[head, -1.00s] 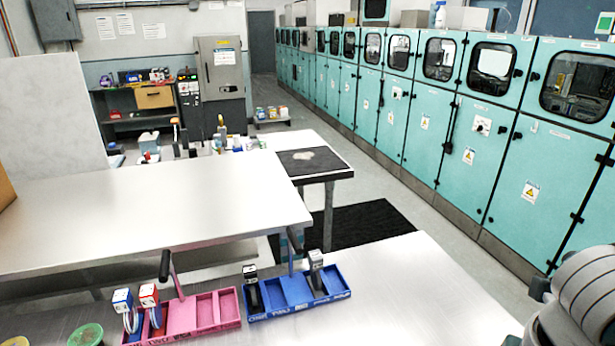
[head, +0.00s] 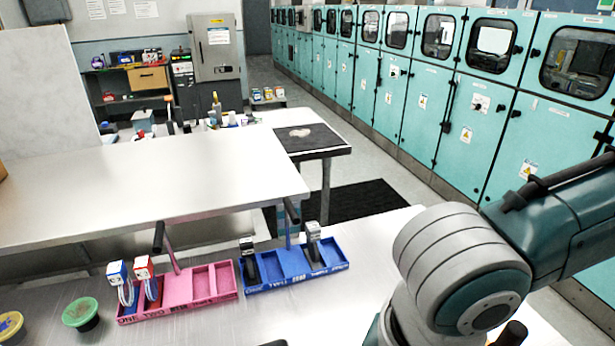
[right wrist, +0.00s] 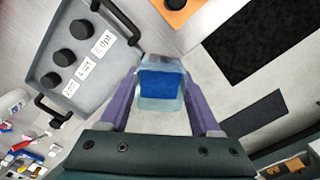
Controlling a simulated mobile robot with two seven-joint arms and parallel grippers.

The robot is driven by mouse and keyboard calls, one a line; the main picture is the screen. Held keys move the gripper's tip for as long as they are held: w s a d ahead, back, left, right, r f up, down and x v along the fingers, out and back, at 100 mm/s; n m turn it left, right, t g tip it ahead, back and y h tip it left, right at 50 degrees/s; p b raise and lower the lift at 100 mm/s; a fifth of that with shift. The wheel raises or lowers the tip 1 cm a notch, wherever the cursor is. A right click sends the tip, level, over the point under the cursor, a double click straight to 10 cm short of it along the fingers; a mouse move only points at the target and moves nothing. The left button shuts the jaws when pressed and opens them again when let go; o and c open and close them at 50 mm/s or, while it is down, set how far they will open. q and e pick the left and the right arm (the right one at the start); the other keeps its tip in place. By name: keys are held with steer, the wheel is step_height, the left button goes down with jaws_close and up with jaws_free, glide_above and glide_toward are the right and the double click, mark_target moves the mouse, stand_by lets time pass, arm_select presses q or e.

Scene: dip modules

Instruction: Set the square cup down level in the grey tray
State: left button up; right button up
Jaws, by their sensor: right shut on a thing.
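The square cup (right wrist: 160,101) shows in the right wrist view as a clear, square-walled vessel with blue inside. My right gripper (right wrist: 160,82) has its two purple fingers shut on opposite sides of the cup and holds it. A grey tray-like piece (right wrist: 52,58) lies to the left in that view, apart from the cup. It has black handles, several round black knobs and white labels. I cannot tell the height of the cup above what is below. The head view shows my right arm at the right, but not its gripper or the cup. My left gripper is not in view.
In the head view, a pink divided tray (head: 181,317) and a blue divided tray (head: 262,287) hold stamp-like modules. Green (head: 81,312) and yellow (head: 10,325) round-topped tubs stand at the left. An orange piece (right wrist: 186,8) is at the top of the wrist view.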

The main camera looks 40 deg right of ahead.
steer(key=w+a+b, duration=0.5)
steer(key=a, duration=0.5)
steer(key=w+a+b, duration=0.5)
steer(key=a, duration=0.5)
steer(key=f+b, duration=0.4)
steer(key=f, duration=0.2)
steer(key=f+b, duration=0.4)
steer(key=f, duration=0.1)
steer(key=f+b, duration=0.4)
steer(key=f, duration=0.2)
steer(key=shift+w+f+b, duration=0.3)
steer(key=shift+f, duration=0.4)
steer(key=shift+f+b, duration=0.5)
steer(key=shift+b, duration=0.1)
steer(key=o, duration=1.4)
